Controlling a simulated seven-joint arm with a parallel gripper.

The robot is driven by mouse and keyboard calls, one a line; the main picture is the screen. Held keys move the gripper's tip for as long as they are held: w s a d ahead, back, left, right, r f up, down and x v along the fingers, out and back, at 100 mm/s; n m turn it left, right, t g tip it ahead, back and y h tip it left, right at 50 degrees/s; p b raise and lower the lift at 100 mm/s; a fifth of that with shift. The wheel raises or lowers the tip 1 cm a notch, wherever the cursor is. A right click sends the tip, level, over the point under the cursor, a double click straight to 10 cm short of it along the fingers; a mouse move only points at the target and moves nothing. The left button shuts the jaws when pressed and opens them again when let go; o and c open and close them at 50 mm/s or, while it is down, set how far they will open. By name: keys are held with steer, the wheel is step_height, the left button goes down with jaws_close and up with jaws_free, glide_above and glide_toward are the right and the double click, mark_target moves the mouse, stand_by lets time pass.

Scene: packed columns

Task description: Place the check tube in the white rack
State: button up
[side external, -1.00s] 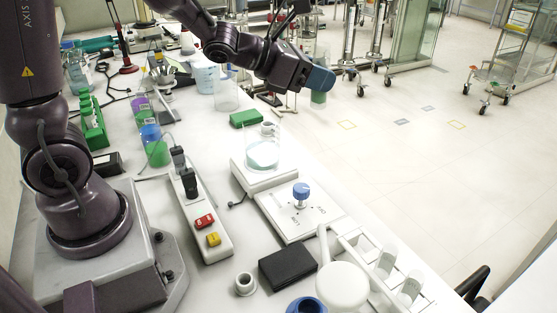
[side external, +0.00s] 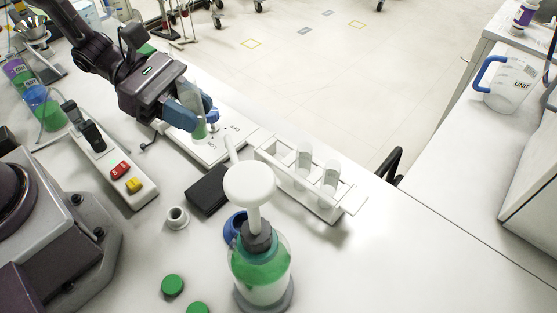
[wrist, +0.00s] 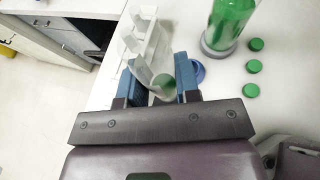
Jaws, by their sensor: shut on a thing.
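My gripper (side external: 188,112) is shut on a clear tube (side external: 197,103) with green at its lower end, which I take to be the check tube. The tube is above the white plate with the blue knob, left of the white rack (side external: 322,209). Two pale tubes (side external: 304,158) stand in the rack, with open room beside them. In the wrist view the tube (wrist: 164,84) sits between the two blue fingers of my gripper (wrist: 158,72), and the rack (wrist: 128,46) is beyond it. The fingers partly hide the tube.
A bottle with green liquid and a white pump head (side external: 262,262) stands in front of the rack. A black box (side external: 207,190) and a blue ring (side external: 233,228) lie between. A power strip (side external: 125,175) is left. Green caps (side external: 172,285) lie near. The bench edge runs behind the rack.

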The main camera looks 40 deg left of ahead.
steer(key=shift+w+d+f, duration=0.85)
steer(key=shift+w+f, duration=1.3)
steer(key=shift+w+d+f, duration=0.9)
steer(key=shift+w+f, duration=1.2)
steer(key=shift+w+d+f, duration=0.85)
steer(key=shift+w+f, duration=1.3)
